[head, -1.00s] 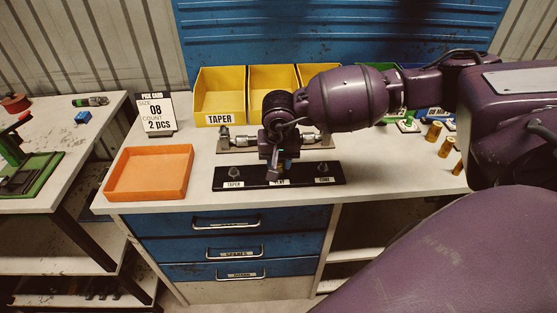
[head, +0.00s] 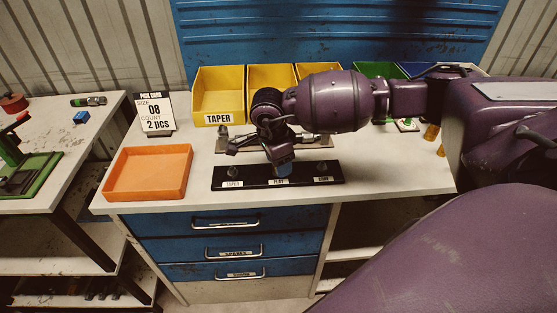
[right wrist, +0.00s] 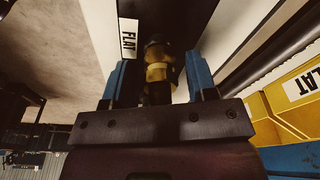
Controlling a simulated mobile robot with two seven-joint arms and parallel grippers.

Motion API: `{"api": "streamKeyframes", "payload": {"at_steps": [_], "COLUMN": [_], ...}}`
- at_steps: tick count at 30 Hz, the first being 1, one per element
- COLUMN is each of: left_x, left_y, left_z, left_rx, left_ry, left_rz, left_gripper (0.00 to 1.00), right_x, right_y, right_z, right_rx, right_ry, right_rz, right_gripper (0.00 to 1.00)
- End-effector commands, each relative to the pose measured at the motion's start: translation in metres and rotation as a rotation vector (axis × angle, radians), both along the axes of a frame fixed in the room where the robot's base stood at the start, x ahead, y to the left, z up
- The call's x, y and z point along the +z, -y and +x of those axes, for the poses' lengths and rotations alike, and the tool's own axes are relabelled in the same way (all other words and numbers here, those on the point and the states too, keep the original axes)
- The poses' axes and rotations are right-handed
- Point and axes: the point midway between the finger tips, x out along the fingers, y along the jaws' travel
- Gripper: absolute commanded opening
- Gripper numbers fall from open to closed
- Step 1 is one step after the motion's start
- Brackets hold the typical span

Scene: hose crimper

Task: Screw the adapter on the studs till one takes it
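The black stud strip (head: 225,180) lies near the bench's front edge. Its labels read TAPER at left, FLAT in the middle and what looks like CONE at right. The taper stud (head: 233,171) and the right stud (head: 320,168) show bare. My right gripper (head: 283,171) points down over the FLAT place and hides its stud in the head view. In the right wrist view, a brass-and-dark fitting (right wrist: 157,72), apparently the adapter, stands at the FLAT label between the blue fingers. Narrow gaps show beside it, so the fingers look open around it. My left gripper is not in view.
An orange tray (head: 148,197) sits left of the strip. A size card (head: 154,113) stands behind it. Yellow bins (head: 218,87) line the back, with a metal fixture (head: 230,143) in front. A brass piece (head: 431,132) stands at right beside my arm.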

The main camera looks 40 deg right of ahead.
Motion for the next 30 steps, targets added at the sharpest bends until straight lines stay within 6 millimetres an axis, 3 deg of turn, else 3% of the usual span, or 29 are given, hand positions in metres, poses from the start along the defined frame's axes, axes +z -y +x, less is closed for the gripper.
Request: {"api": "streamKeyframes", "payload": {"at_steps": [10, 14, 30], "left_x": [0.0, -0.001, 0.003], "left_y": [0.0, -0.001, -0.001], "left_z": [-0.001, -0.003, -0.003], "left_rx": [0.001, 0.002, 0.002], "left_ry": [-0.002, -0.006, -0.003], "left_rz": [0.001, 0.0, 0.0], "left_gripper": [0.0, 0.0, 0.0], "right_x": [0.001, 0.01, 0.095], "right_y": [0.0, -0.001, -0.014], "right_z": [0.0, 0.001, 0.003], "right_rx": [0.003, 0.003, 0.002], "right_ry": [0.002, 0.003, 0.003], "right_rz": [0.0, 0.001, 0.0], "right_gripper": [0.62, 0.62, 0.62]}}
